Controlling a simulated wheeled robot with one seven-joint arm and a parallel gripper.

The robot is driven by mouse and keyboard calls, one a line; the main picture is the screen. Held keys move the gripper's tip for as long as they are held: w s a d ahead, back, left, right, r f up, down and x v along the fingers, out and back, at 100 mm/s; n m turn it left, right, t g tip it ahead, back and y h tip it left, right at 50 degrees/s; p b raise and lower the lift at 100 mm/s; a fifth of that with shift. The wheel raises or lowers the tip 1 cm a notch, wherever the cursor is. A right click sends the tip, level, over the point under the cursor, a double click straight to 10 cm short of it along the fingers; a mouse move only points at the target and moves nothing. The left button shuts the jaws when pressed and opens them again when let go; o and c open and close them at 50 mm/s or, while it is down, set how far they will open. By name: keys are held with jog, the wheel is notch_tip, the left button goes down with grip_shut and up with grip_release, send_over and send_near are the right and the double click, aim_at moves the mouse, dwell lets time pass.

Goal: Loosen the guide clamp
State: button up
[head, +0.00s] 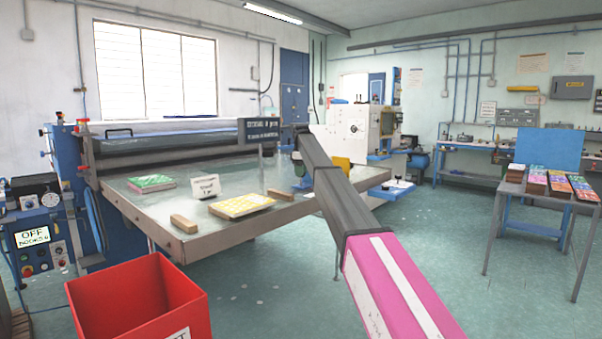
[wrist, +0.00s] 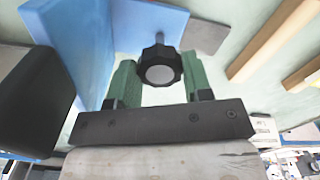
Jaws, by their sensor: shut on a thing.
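The guide clamp shows in the wrist view as a black lobed knob (wrist: 161,66) with a grey cap, on a short metal stem beside a blue plate (wrist: 143,22). My gripper (wrist: 160,74) has green fingers, one on each side of the knob, and is shut on it. In the head view my arm stretches over the metal table (head: 160,200), and its dark forearm hides most of the gripper and the knob. A bit of blue (head: 301,185) and a yellow part (head: 342,163) show beside the forearm.
A red bin (head: 135,300) stands in front. A side table (head: 513,188) with colourful stacks stands at right. The floor between is clear.

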jog(key=shift+n, duration=0.5)
dwell(0.3)
jog(key=o, duration=0.9)
notch_tip(320, 180, up, 11)
jog(key=shift+f, duration=0.1)
